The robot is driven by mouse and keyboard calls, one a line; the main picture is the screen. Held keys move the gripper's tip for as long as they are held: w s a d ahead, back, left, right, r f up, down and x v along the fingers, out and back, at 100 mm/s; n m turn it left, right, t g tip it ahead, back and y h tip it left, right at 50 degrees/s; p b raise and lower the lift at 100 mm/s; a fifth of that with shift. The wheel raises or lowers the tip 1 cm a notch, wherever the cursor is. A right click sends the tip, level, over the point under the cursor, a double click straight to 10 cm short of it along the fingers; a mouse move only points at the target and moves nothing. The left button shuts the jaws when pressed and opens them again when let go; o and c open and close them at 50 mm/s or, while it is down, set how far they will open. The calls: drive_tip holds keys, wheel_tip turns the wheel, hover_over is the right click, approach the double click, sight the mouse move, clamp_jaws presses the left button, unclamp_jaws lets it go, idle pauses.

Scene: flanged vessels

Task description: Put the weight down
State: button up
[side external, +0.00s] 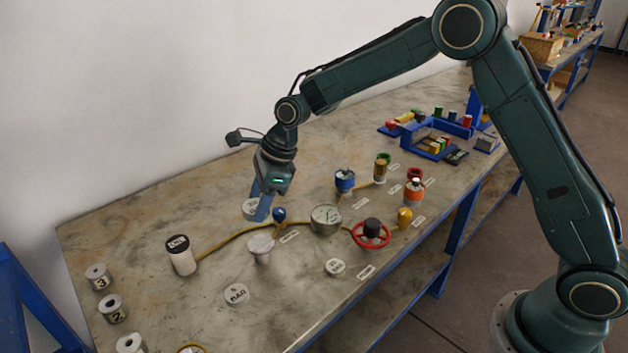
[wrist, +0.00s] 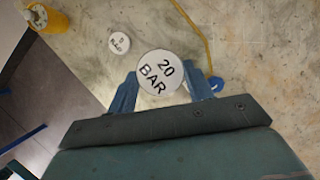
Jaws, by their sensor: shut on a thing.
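The weight is a round white disc marked "20 BAR" (wrist: 161,73), seen face-on between my fingers in the wrist view. In the side view it shows as a pale disc (side external: 250,208), partly hidden by a blue finger. My gripper (side external: 262,208) points down with its blue fingers shut on the weight, as the wrist view (wrist: 165,88) also shows. It is over the back middle of the table (side external: 130,225). I cannot tell whether the weight touches the surface. Smaller white discs marked "BAR" lie apart from it, at the front (side external: 237,294) and front middle (side external: 334,267).
A pale flat-topped stand (side external: 260,247), a blue knob (side external: 279,214) and a yellow hose (side external: 225,240) are near my gripper. A white cylinder (side external: 181,258) stands left. The back left is clear.

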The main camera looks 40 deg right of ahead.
hover_over(258, 244)
drive_tip(key=d, duration=0.1)
drive_tip(key=shift+s+d+f, duration=0.1)
drive_tip(key=shift+s+f, duration=0.1)
drive_tip(key=shift+f, duration=0.9)
drive_tip(key=shift+s+f, duration=0.15)
drive_tip(key=shift+f, duration=0.95)
drive_tip(key=shift+f, duration=0.1)
drive_tip(key=shift+f, duration=2.05)
drive_tip(key=shift+f, duration=0.15)
drive_tip(key=o, duration=1.2)
drive_tip(key=shift+o, duration=0.2)
drive_tip(key=v, duration=1.2)
